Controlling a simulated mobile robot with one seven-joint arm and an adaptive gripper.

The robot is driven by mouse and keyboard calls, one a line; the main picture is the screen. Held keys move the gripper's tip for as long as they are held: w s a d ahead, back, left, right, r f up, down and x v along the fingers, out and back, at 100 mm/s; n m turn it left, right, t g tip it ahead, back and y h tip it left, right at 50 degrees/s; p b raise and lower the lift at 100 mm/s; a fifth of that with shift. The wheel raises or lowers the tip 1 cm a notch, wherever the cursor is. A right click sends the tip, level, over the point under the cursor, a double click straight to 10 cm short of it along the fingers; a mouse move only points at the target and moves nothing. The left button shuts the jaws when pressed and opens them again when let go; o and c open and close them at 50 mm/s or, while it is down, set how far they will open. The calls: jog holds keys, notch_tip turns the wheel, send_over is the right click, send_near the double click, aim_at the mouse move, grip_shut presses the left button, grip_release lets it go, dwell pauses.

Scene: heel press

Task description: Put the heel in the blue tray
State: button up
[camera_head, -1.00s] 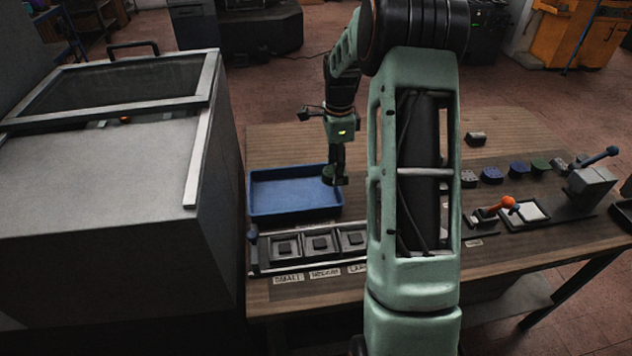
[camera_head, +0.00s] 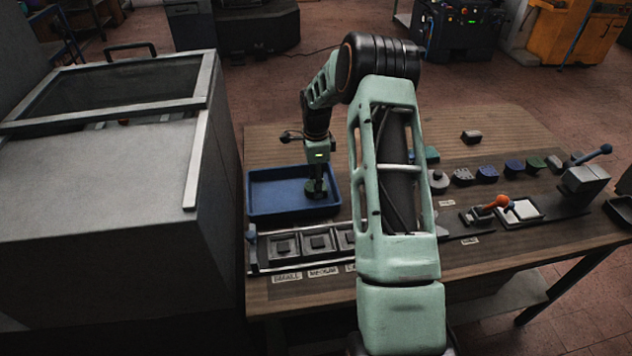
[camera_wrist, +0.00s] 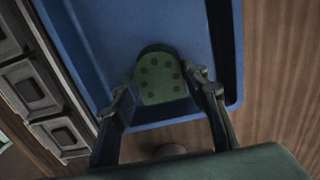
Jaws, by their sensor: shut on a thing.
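My gripper (camera_head: 316,190) is inside the outline of the blue tray (camera_head: 262,211), near its right side. In the wrist view my gripper (camera_wrist: 165,95) is shut on the green heel (camera_wrist: 160,78), with one finger on each side. The heel is a rounded block with several dark dots on its face. The blue tray also shows behind the heel in the wrist view (camera_wrist: 85,40). I cannot tell whether the heel touches the tray floor.
Several square moulds (camera_head: 320,243) in a row stand in front of the tray. A large grey cabinet (camera_head: 100,180) is to the left. At the right are several other heels (camera_head: 487,174) and a press with a blue-knobbed lever (camera_head: 585,178). The back left of the table is clear.

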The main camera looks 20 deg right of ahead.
jog(key=shift+f, duration=0.15)
jog(key=o, duration=1.2)
notch_tip(320, 180, up, 12)
jog(key=shift+r+b, duration=0.2)
jog(key=shift+b, duration=0.2)
